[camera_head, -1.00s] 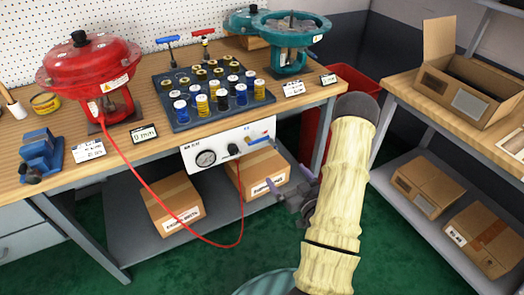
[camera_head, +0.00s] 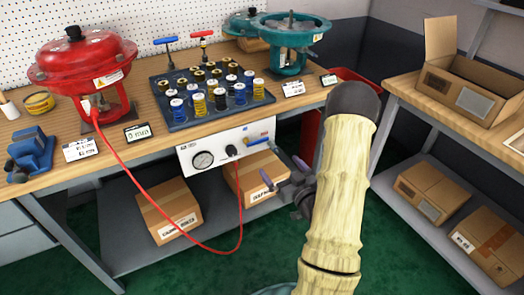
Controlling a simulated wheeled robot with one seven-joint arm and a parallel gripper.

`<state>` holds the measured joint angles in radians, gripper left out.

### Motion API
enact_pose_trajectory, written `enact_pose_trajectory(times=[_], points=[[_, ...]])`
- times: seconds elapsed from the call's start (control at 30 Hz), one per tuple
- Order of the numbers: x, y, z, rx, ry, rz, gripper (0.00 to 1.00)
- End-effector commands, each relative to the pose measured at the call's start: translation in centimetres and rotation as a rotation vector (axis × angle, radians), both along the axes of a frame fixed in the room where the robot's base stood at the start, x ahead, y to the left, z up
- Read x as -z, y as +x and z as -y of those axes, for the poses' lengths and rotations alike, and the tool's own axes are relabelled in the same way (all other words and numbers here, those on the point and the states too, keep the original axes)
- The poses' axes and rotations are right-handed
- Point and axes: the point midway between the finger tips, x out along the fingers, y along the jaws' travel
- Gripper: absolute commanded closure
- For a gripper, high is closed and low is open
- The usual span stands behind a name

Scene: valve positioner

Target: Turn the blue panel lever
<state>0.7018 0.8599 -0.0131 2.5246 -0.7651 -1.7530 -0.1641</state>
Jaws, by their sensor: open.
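The blue panel lever (camera_head: 257,141) sits on the right part of the white panel (camera_head: 190,147) under the front edge of the workbench. My gripper (camera_head: 284,172) is open, with purple fingers spread apart, below and right of the lever. It looks empty, and I see no contact with the lever. My arm covers the area to the right of the gripper.
A gauge (camera_head: 203,160) and a red hose (camera_head: 160,212) plugged into the panel are left of the lever. A cardboard box (camera_head: 252,178) stands on the shelf behind the gripper. The red actuator (camera_head: 85,65) and black spool tray (camera_head: 182,119) are on the workbench (camera_head: 60,122).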

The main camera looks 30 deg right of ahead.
Motion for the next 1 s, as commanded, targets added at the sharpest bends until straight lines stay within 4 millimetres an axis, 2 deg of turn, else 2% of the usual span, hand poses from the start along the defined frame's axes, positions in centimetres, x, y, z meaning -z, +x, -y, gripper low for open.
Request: enact_pose_trajectory(times=[0.03,0.5,1.0], points=[[0.4,0.2,-0.1,-0.003,-0.001,0.002,0.01],[0.3,1.4,-0.3,0.003,0.002,0.004,0.01],[-0.1,10.4,-0.5,0.004,0.003,0.004,0.01]])
